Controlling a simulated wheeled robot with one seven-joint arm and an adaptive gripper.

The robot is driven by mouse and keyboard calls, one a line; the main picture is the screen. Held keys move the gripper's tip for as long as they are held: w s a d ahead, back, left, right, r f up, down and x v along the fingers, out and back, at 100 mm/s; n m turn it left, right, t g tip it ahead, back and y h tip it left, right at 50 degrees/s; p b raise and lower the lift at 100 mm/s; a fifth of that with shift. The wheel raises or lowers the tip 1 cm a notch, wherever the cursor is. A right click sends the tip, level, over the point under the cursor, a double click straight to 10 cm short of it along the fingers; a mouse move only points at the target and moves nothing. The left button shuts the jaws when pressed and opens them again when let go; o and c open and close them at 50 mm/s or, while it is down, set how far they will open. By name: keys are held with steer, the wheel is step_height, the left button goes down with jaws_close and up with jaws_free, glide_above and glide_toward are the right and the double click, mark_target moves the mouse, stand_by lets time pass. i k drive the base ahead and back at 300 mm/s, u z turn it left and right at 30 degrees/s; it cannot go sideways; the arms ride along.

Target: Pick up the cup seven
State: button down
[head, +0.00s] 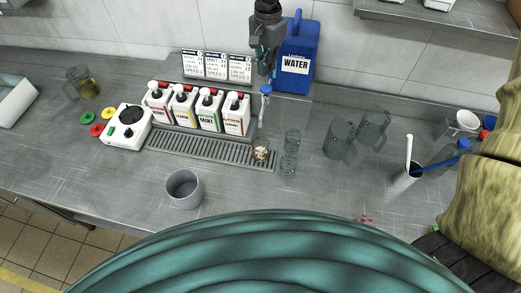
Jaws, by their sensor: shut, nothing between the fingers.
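My gripper (265,72) hangs pointing down at the top centre, in front of the blue water jug. Its fingers look shut and empty. No cup bears a readable seven, so I cannot tell which is cup seven. Two clear glasses (292,139) (288,166) stand right of the grated drip tray, below the gripper in the picture and apart from it. A small glass with brown and white contents (260,150) is at the tray's right end. A grey cup (184,188) stands alone nearer the front.
The water jug (295,62) stands by the wall. Several pump bottles (208,109) line the drip tray (205,148). Glass pitchers (339,142) stand right; a holder with utensils (404,180) is further right. A white scale-like device (124,129) is left. The front centre counter is clear.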

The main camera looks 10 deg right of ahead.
mark_target(260, 145)
steer(key=k, duration=1.5)
